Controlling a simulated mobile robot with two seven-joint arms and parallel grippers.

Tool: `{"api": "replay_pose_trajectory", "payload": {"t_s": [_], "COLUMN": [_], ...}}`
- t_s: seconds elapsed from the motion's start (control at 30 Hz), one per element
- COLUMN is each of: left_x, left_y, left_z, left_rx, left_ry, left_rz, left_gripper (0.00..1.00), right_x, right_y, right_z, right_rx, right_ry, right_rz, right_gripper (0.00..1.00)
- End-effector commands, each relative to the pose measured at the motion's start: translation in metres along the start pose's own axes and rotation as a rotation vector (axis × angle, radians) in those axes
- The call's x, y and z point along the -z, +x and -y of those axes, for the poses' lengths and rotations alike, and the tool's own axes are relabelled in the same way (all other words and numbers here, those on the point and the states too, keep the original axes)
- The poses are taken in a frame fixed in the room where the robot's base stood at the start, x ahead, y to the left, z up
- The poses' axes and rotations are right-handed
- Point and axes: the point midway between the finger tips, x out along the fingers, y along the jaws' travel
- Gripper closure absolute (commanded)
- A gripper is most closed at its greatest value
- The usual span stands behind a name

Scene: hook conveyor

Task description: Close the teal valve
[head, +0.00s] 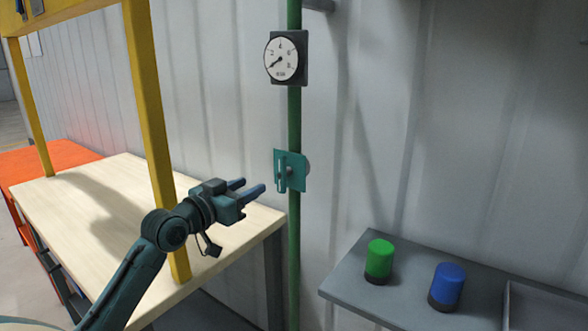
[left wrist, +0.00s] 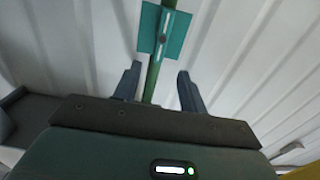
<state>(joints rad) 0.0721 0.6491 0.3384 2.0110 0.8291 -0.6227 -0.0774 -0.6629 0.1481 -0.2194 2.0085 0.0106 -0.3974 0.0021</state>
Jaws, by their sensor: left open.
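The teal valve (head: 290,171) is a flat plate with a narrow upright handle, mounted on a vertical green pipe (head: 294,115) in front of the wall. In the left wrist view the valve (left wrist: 149,43) is at the top, just beyond the fingertips, with its handle in line with the pipe. My left gripper (head: 251,187) is open and empty, to the left of the valve and apart from it. In the left wrist view its fingers (left wrist: 158,77) stand on either side of the pipe's image. My right gripper is not in view.
A round gauge (head: 282,58) sits on the pipe above the valve. A wooden-topped table (head: 95,215) with yellow posts (head: 150,120) stands at left, under my left arm. At right, a grey shelf (head: 345,285) holds a green cylinder (head: 379,258) and a blue cylinder (head: 447,284).

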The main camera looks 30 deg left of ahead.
Motion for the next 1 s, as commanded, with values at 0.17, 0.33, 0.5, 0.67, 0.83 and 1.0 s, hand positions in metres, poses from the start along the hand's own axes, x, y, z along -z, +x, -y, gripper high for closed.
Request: {"api": "replay_pose_trajectory", "payload": {"t_s": [0.17, 0.33, 0.5, 0.67, 0.83, 1.0], "left_x": [0.004, 0.005, 0.005, 0.003, 0.002, 0.001], "left_y": [0.015, 0.049, 0.085, 0.112, 0.127, 0.131], "left_z": [0.001, 0.001, 0.000, 0.000, 0.000, 0.000], "left_rx": [0.001, 0.000, 0.000, 0.001, 0.000, 0.000], "left_ry": [-0.003, -0.005, -0.004, -0.002, -0.001, 0.000], "left_rz": [-0.004, -0.003, -0.002, -0.002, -0.001, -0.001], "left_gripper": [0.58, 0.58, 0.58, 0.58, 0.58, 0.58], "right_x": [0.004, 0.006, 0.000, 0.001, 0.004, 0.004], "right_y": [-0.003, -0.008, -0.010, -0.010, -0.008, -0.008], "right_z": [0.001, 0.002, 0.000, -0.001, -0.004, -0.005], "right_rx": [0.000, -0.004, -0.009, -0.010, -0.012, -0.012], "right_ry": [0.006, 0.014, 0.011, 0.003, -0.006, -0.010], "right_rz": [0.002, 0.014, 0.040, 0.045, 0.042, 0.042], "right_gripper": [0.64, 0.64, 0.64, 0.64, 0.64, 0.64]}}
